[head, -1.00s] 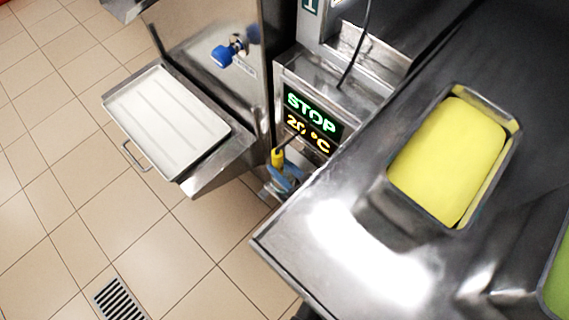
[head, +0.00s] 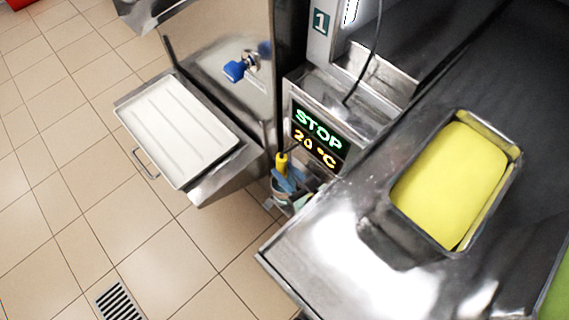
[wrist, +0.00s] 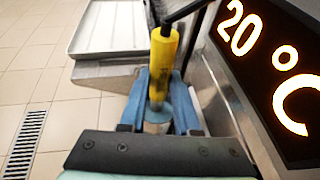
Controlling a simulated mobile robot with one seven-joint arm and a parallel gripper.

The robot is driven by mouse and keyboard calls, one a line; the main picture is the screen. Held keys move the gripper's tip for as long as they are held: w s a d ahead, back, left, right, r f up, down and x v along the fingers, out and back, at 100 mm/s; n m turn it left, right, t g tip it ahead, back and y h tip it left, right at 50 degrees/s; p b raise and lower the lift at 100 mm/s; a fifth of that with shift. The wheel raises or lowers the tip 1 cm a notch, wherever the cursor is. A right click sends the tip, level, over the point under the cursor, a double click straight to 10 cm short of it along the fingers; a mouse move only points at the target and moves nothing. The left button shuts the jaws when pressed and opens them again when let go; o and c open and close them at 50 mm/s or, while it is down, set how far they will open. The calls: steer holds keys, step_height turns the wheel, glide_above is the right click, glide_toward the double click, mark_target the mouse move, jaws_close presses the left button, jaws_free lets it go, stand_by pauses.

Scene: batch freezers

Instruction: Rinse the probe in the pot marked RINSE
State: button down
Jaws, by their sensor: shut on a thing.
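The probe shows its yellow handle (head: 281,162) in the head view, just left of a lit panel. The same yellow handle (wrist: 162,60) stands nearly upright in the wrist view, with a dark cable or rod at its top. My gripper (wrist: 163,88) has blue fingers on both sides of the handle and is shut on it. In the head view my gripper (head: 285,176) is partly hidden by the steel counter's edge. A pale, round-looking patch shows below the handle between the fingers; I cannot tell what it is. No pot with a readable RINSE mark shows.
The panel (head: 318,137) reads STOP and 20 °C, close to my gripper's right. A white tray (head: 180,128) on a steel shelf is left. A steel counter (head: 335,262) with a yellow-filled pan (head: 388,197) is right. A floor drain (head: 119,301) lies on open tiles.

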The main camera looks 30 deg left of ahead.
steer(key=shift+d+f, duration=0.15)
steer(key=shift+d, duration=0.45)
steer(key=shift+d+f, duration=0.15)
steer(key=shift+d, duration=0.4)
steer(key=shift+s+r+p, duration=0.4)
steer(key=shift+s+p, duration=0.1)
steer(key=shift+p, duration=0.55)
